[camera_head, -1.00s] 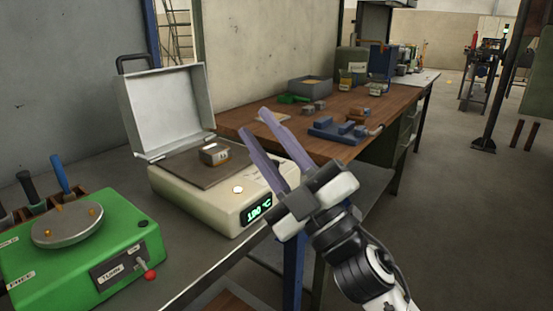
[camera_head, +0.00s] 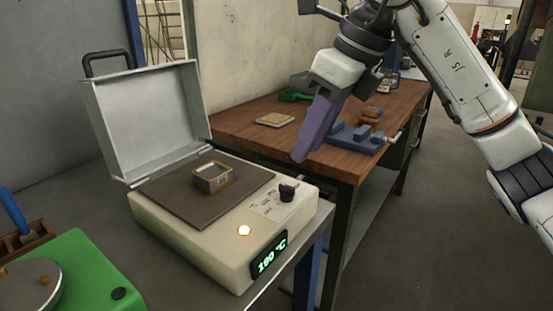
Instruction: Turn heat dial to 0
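The cream heating unit (camera_head: 190,238) stands on the grey bench with its lid (camera_head: 150,115) raised. Its black heat dial (camera_head: 287,192) sits at the right of the top face, beside small printed markings. The green display (camera_head: 268,256) on the front reads what looks like 180 °C; the middle digit is hard to read. A lit round button (camera_head: 244,230) is near the front edge. My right gripper (camera_head: 302,157) points down, above and slightly right of the dial, apart from it. Its purple fingers overlap in this view, so their opening is unclear. My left gripper is out of view.
A green machine (camera_head: 85,275) stands at the lower left. Behind, a wooden workbench (camera_head: 240,123) holds a blue vise-like fixture (camera_head: 355,138) close behind my gripper.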

